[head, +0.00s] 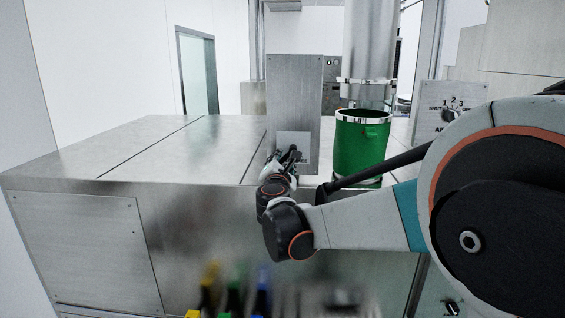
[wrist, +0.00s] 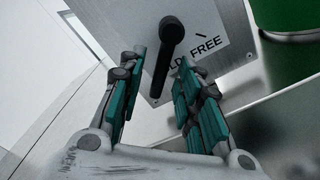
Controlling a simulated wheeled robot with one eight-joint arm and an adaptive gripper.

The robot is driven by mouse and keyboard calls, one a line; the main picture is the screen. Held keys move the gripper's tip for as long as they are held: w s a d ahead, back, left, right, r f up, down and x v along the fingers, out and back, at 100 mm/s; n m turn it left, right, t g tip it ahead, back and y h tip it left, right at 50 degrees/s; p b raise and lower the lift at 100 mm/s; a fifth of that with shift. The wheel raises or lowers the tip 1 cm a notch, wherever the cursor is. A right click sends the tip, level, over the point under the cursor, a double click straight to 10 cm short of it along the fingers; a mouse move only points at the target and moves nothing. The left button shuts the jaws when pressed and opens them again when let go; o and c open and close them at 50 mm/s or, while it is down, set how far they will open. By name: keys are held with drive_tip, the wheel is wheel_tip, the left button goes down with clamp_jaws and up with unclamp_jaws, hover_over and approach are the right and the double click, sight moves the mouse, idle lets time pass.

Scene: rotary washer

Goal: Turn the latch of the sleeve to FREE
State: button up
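The latch (wrist: 166,58) is a black lever with a round pivot on a metal panel. Its arm hangs down and slightly left in the wrist view. A white label (wrist: 212,45) behind it reads FREE at right; a word ending in "LD" is partly covered by the lever. A short black line is above FREE. My gripper (wrist: 161,62) is open, with one finger on each side of the lever and visible gaps. Contact is not visible. In the head view my gripper (head: 287,160) is at the panel's lower part, partly covering the latch.
The upright metal panel (head: 293,88) stands on a steel counter (head: 150,150). A green cylinder (head: 358,148) with metal rims stands to its right, below a steel pipe (head: 369,40). A numbered dial (head: 449,114) is farther right. The counter's left is clear.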

drive_tip(key=shift+c, duration=0.3)
clamp_jaws()
